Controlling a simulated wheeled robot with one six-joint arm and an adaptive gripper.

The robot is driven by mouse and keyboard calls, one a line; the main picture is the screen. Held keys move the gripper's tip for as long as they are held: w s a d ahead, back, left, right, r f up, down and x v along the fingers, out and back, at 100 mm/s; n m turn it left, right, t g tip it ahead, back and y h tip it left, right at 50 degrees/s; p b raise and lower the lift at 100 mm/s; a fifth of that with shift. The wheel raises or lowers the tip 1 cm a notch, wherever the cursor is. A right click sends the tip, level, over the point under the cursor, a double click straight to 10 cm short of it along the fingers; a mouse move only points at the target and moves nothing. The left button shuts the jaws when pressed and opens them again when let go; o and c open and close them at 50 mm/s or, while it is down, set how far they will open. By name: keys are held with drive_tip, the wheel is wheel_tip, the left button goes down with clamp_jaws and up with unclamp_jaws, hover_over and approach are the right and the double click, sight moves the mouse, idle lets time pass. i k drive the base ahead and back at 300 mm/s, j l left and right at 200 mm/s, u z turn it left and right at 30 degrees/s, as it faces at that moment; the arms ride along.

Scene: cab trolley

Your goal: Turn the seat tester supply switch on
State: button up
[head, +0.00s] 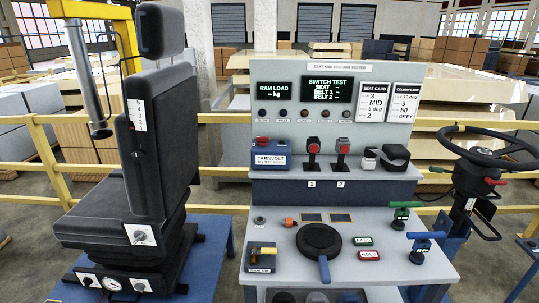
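The seat and column tester (338,69) stands in the middle of the head view, with an upright panel and a sloping desk. A small device with a yellow handle (262,248) sits on a dark plate at the desk's left; its label is too small to read. I cannot tell whether this is the supply switch, or its position. A blue box (270,160) with red parts on top stands on the tester's shelf. The RAM LOAD screen (282,92) and SWITCH TEST screen (327,89) show green text with dashes. My gripper is not in view.
A black seat (150,150) on a blue stand is left of the tester. A steering wheel (490,145) on a column is at right. A round black pad (320,240) with a blue handle lies on the desk. Yellow railings (216,118) run behind.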

sight(262, 141)
drive_tip(key=i+j+u, duration=0.15)
drive_tip(key=j, duration=0.2)
drive_tip(key=i+j+u, duration=0.1)
drive_tip(key=j, duration=0.25)
drive_tip(key=i+j+u, duration=0.15)
drive_tip(key=j, duration=0.2)
drive_tip(key=i+j+u, duration=0.1)
drive_tip(key=j, duration=0.2)
drive_tip(key=i, duration=0.05)
